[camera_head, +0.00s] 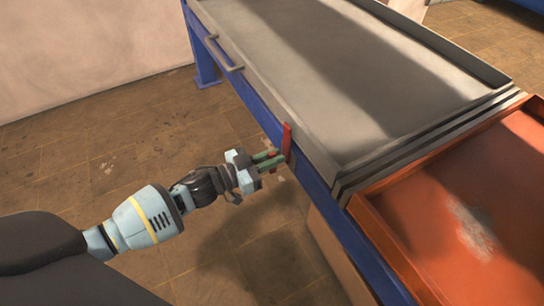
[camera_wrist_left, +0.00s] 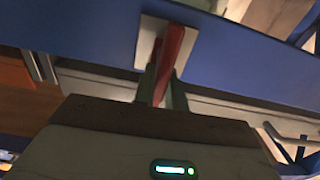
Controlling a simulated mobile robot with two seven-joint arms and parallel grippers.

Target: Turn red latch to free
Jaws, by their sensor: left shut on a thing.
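The red latch (camera_head: 287,138) is a narrow red bar on the blue side rail of the grey-topped table. It stands roughly upright in the head view. In the left wrist view the red latch (camera_wrist_left: 170,50) sits in front of a pale square plate (camera_wrist_left: 150,40) on the blue rail. My left gripper (camera_head: 276,160) comes in from the left, and its greenish fingers are shut on the latch's lower part. In the left wrist view the fingers (camera_wrist_left: 162,92) lie on both sides of the bar. My right gripper is not in view.
The grey tabletop (camera_head: 350,70) is bare, with a raised rim. A handle (camera_head: 222,55) is on its blue rail (camera_head: 250,95), farther back. An orange tray (camera_head: 420,215) adjoins at the right. The tiled floor (camera_head: 90,150) left of the table is clear.

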